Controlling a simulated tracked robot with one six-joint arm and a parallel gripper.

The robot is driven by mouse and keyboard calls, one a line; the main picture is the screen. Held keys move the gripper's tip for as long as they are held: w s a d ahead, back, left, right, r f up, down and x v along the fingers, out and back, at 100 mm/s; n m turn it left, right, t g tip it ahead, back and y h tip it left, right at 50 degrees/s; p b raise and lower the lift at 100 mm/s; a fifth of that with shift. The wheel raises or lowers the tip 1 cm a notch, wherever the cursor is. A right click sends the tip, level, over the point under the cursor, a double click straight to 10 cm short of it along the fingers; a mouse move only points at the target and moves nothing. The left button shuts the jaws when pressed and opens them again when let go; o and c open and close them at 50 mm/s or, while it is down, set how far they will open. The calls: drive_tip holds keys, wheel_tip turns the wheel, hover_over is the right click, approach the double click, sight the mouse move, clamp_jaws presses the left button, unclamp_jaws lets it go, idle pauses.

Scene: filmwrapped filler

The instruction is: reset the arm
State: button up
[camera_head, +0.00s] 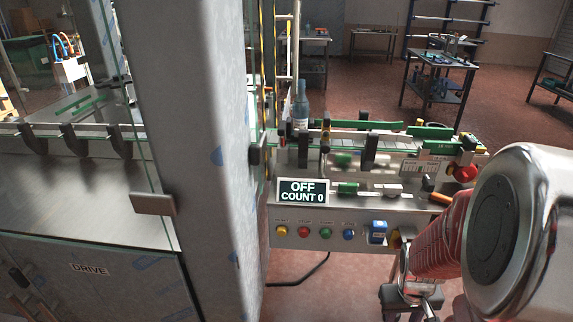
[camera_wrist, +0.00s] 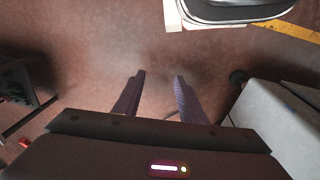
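My gripper (camera_wrist: 159,76) shows in the wrist view with two dark fingers apart and nothing between them. It is open, over the reddish-brown floor (camera_wrist: 100,60). In the head view my arm (camera_head: 500,225) fills the lower right, with a shiny metal link close to the camera. I cannot make out the fingers clearly in that view.
A machine with a grey post (camera_head: 190,150) stands left of centre. Its conveyor bench carries a bottle (camera_head: 300,108), a display (camera_head: 303,192) reading OFF, COUNT 0, and several coloured buttons. A red knob (camera_head: 464,173) is near my arm. Work tables stand behind.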

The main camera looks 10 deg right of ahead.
drive_tip(key=a+r+n+t, duration=0.1)
drive_tip(key=a+r+t, duration=0.1)
drive_tip(key=a+r, duration=0.8)
drive_tip(key=s+a+r+n+t+y, duration=0.1)
drive_tip(key=a+r+t, duration=0.2)
drive_tip(key=a+r, duration=0.7)
wheel_tip(320, 180, up, 4)
drive_tip(key=shift+s+a+f+n, duration=0.15)
drive_tip(key=shift+s+a+n, duration=0.15)
drive_tip(key=shift+n, duration=0.1)
